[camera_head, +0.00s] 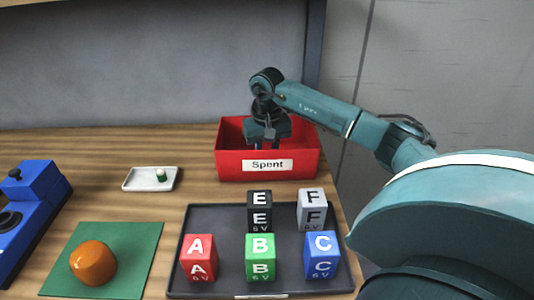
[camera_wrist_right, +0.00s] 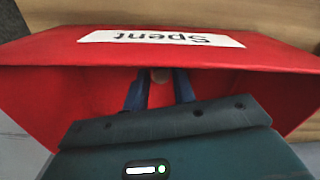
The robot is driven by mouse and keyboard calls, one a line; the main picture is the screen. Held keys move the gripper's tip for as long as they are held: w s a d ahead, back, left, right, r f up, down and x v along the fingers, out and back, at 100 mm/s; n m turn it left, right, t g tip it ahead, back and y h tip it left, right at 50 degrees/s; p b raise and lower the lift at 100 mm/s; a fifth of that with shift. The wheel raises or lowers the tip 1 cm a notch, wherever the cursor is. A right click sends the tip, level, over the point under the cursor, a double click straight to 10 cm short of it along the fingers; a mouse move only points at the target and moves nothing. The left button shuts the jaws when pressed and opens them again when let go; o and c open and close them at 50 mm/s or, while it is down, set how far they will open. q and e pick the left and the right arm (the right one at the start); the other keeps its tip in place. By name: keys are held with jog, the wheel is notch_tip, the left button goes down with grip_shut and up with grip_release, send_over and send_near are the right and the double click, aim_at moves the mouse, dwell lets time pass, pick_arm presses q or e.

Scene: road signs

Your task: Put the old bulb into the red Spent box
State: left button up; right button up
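The red Spent box (camera_head: 230,168) stands at the back of the table, with a white "Spent" label on its front. My right gripper (camera_head: 268,146) points down into the box; its fingertips are partly hidden by the front wall. In the right wrist view the two blue fingers (camera_wrist_right: 160,88) stand apart inside the box (camera_wrist_right: 60,85). A small brownish-grey thing (camera_wrist_right: 160,75) shows between or beyond the fingertips; it may be the old bulb, but it is too small to tell. My left gripper is not in view.
A white dish (camera_head: 135,181) holds a small green-and-white item (camera_head: 161,174). A dark tray (camera_head: 215,225) carries several lettered blocks. An orange rounded object (camera_head: 93,263) sits on a green mat (camera_head: 135,250). A blue device (camera_head: 35,200) stands at the left edge.

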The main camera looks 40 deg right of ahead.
jog(key=o, duration=0.3)
jog(key=shift+r, duration=0.1)
notch_tip(320, 180, up, 12)
dwell(0.5)
dwell(0.5)
